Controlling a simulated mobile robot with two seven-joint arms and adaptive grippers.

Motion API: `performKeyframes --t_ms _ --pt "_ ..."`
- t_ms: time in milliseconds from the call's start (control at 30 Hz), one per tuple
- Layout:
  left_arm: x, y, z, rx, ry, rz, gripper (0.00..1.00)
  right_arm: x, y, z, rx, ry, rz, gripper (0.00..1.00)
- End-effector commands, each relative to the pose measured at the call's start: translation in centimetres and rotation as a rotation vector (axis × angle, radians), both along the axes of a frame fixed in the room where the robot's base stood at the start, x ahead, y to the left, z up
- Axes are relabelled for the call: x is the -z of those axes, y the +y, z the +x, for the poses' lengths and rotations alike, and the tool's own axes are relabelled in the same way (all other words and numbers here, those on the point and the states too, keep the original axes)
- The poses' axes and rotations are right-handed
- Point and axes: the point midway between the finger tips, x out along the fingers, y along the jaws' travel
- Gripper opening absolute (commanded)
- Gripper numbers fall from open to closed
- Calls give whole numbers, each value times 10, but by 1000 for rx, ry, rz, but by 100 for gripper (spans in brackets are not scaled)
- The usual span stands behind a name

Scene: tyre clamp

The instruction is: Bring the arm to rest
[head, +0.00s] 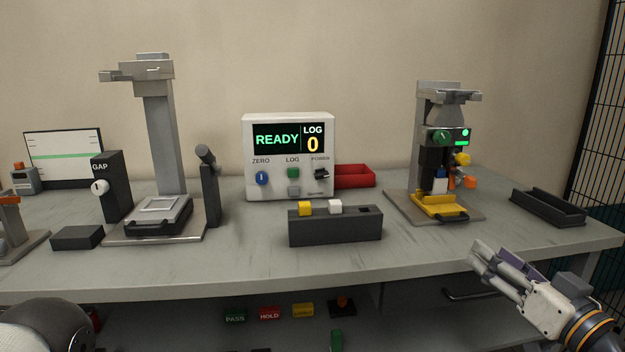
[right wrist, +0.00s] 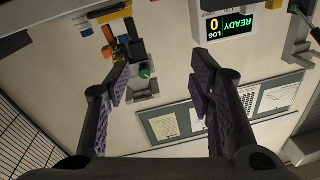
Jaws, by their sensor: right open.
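My right gripper (head: 482,262) is at the lower right of the head view, in front of the bench's front edge. Its fingers point up and to the left, toward the bench. In the right wrist view the gripper (right wrist: 160,86) shows two dark fingers with purple pads spread wide. Nothing is between them, and the picture looks upside down. A rounded part of my own left arm shows at the lower left of the head view. My left gripper is out of view.
The bench (head: 440,245) bears a tall press, a READY/LOG 0 console (head: 290,185), a dark block holder (head: 335,228), a clamp station (head: 434,110) with a yellow tray, a red bin (head: 355,176) and a black tray (head: 548,207). Labelled blocks sit below. A mesh fence stands right.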

Motion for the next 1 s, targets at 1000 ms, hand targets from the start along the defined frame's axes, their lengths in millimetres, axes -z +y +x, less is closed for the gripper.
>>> performKeyframes --t_ms 1000 --pt "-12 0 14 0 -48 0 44 327 106 -425 -32 1803 -299 49"
